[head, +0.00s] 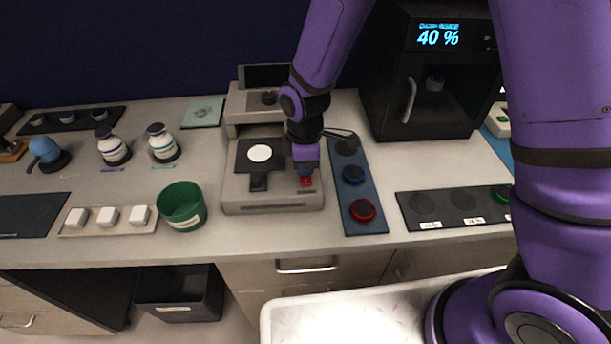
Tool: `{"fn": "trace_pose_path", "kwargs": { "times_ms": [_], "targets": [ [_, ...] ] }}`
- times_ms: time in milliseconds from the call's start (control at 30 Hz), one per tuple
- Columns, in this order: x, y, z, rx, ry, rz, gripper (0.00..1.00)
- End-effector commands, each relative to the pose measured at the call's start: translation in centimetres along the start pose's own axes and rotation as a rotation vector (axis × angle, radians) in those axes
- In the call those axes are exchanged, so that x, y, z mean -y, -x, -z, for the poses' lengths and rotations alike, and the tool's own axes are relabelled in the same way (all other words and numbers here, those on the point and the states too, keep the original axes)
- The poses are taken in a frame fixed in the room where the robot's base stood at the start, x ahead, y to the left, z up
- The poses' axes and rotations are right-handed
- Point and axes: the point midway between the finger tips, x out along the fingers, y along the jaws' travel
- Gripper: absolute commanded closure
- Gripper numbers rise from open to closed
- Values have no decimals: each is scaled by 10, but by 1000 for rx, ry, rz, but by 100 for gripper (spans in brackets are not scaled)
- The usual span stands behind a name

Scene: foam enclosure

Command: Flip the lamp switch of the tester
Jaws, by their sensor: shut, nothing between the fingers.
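The tester (274,204) is a grey bench device in the middle of the counter. It has a dark plate with a white disc (260,153), a small black part (258,182) at its front left and a red part (306,181) at its front right. Which of these is the lamp switch I cannot tell for sure. My gripper (305,172) is shut and empty, pointing down over the tester's front right, just above or at the red part. Whether it touches is too small to tell. My arm hides part of the tester's right side.
A dark strip (352,222) with blue and red round pieces lies right of the tester. A green cup (183,207) stands to the left, beside a tray (75,229) of white blocks. A dark chamber (385,110) reading 40 % stands at the back right.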

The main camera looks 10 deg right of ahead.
Motion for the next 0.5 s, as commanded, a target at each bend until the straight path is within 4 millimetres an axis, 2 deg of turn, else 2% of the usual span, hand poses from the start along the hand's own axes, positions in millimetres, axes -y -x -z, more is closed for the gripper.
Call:
{"fn": "trace_pose_path", "kwargs": {
  "times_ms": [500],
  "targets": [
    [-1, 36, 0, -2, -1, -3, 100]
  ]
}}
